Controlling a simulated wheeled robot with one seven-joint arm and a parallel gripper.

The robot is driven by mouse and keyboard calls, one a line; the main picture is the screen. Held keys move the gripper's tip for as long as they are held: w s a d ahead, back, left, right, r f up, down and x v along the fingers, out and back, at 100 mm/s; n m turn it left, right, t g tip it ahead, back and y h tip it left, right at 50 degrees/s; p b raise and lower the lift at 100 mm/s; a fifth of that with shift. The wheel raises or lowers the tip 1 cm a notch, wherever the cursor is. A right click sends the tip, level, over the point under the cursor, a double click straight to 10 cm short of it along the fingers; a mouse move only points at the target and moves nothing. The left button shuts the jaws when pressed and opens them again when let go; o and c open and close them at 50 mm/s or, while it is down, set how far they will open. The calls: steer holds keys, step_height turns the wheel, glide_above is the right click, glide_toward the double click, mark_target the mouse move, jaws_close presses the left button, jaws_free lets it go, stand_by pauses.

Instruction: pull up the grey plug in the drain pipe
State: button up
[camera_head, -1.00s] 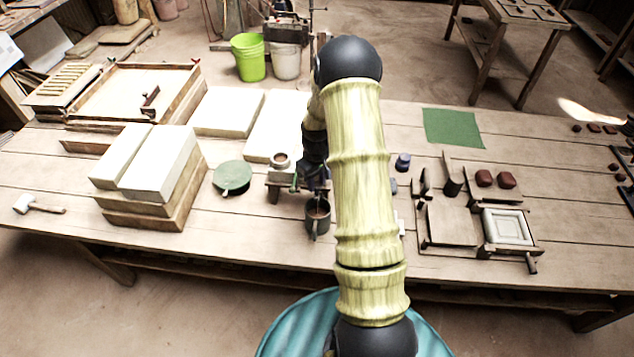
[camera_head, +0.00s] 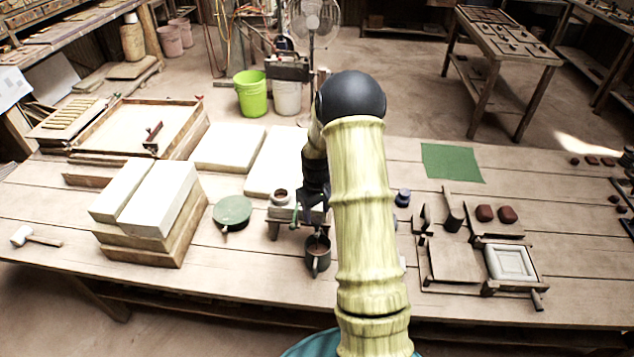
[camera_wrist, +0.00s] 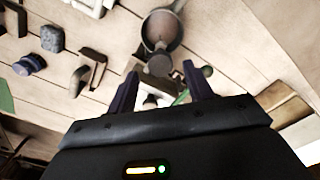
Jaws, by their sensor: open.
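My gripper (camera_wrist: 160,70) is open, its two dark fingers apart and pointing down at a small stand on the table. In the head view my gripper (camera_head: 316,212) is beside the pale pot (camera_head: 280,198) on this stand, partly hidden by my arm. In the wrist view a small grey rounded piece (camera_wrist: 158,63) shows between the fingertips and looks like the plug. I cannot tell whether a finger touches it. The drain pipe is not clearly distinguishable.
A blue knob-like piece (camera_head: 403,197) and a wooden tile press (camera_head: 455,262) are to the right. A green mat (camera_head: 452,162) lies farther back.

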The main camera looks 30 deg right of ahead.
mark_target(316, 219)
step_height(316, 219, up, 15)
steer(key=b, duration=0.2)
steer(key=shift+a, duration=0.1)
stand_by(0.5)
steer(key=s+a+f+m+t, duration=0.1)
steer(key=s+a+m+t, duration=0.1)
steer(key=s+a, duration=1.3)
steer(key=s, duration=0.3)
steer(key=shift+s+a+f+t, duration=0.15)
steer(key=shift+s+f+t, duration=0.15)
steer(key=shift+s+f, duration=0.05)
